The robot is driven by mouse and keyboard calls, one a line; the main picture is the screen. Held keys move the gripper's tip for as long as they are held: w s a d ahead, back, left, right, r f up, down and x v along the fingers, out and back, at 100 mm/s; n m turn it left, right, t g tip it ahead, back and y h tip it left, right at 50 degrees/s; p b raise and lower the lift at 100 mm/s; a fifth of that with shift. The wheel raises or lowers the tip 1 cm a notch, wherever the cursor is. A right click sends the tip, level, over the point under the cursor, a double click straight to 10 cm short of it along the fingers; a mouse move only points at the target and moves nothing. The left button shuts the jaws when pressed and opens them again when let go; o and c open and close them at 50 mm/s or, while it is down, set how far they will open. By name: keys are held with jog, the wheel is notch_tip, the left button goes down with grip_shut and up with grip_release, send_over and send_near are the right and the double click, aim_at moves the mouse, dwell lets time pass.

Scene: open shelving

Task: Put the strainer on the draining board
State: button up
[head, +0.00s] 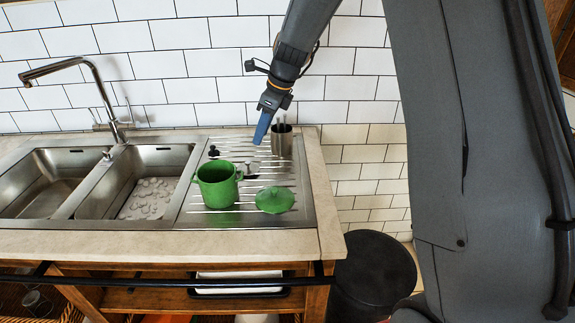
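The draining board (298,212) is a ribbed metal surface to the right of the two sink bowls. My gripper (262,130), with blue fingers pointing down, is over the back of the board, just left of a metal cylinder. It shows from the side, so I cannot tell whether its fingers are open or shut. I see nothing clearly held in it. I cannot clearly make out a strainer in this view. A small grey and dark item (248,171) lies on the board behind the green pot, too small to identify.
A green pot (217,186) and a green lid (275,200) occupy the board's front. The metal cylinder (282,141) stands at its back right, and a small black item (213,152) at its back left. The tap (95,85) rises behind the sinks. A black bin (372,275) stands right of the counter.

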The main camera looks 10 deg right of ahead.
jog(key=s+d+f+n+h, duration=0.1)
jog(key=s+d+n, duration=0.2)
jog(key=s+n, duration=0.5)
jog(key=s+d+f+n+h, duration=0.1)
jog(key=s+d+f+n, duration=0.1)
jog(key=s+n, duration=0.5)
jog(key=s+d+f+n+g+h, duration=0.1)
jog(key=s+d+n, duration=0.3)
jog(key=s+n, duration=0.4)
jog(key=s, duration=0.7)
jog(key=shift+s+d+f+n, duration=0.2)
jog(key=shift+s+f+n, duration=0.1)
jog(key=shift+f, duration=0.1)
